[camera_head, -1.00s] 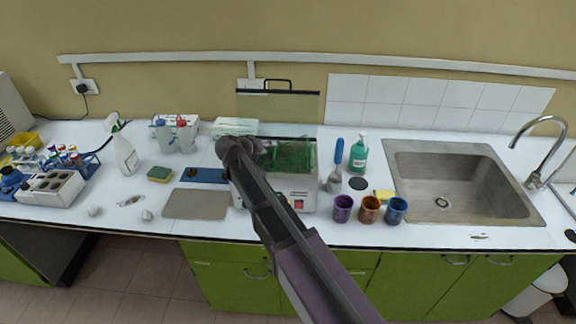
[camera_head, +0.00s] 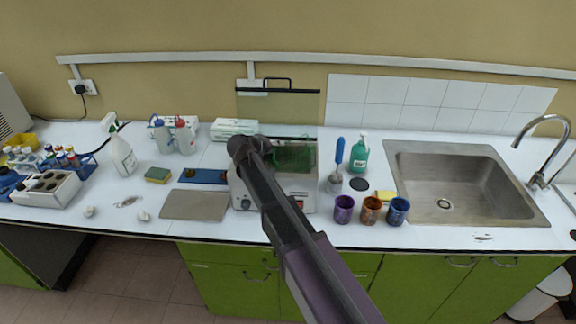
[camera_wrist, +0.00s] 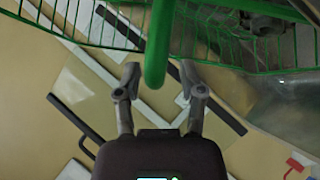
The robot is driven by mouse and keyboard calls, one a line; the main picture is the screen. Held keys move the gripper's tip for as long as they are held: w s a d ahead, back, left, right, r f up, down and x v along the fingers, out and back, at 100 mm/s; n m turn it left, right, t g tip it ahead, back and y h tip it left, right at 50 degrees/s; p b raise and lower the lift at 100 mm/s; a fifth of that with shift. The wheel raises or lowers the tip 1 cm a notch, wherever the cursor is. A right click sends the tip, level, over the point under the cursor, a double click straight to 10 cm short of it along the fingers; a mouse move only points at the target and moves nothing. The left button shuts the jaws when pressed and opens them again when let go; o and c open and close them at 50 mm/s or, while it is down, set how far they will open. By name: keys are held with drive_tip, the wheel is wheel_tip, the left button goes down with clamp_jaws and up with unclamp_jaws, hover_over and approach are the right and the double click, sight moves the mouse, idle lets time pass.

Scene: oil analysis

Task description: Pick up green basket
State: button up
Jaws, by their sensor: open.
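The green basket (camera_head: 307,150) is a wire basket in the opening of a white bath device (camera_head: 303,197) on the counter. My arm partly hides it in the head view. In the wrist view the basket's green mesh (camera_wrist: 95,28) spans the top, and its thick green handle (camera_wrist: 159,40) comes down the middle. My gripper (camera_wrist: 160,76) is open, with one finger on each side of the handle's lower end in that view. I cannot tell whether either finger touches it. The fingertips are hidden in the head view.
A raised glass lid (camera_head: 278,105) with a black handle stands behind the device. A brush in a beaker, a green bottle (camera_head: 359,154) and purple, brown and blue cups stand to its right, before the sink (camera_head: 440,170). A grey mat (camera_head: 195,205) lies left.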

clamp_jaws()
drive_tip(key=shift+r, duration=0.15)
idle(0.5)
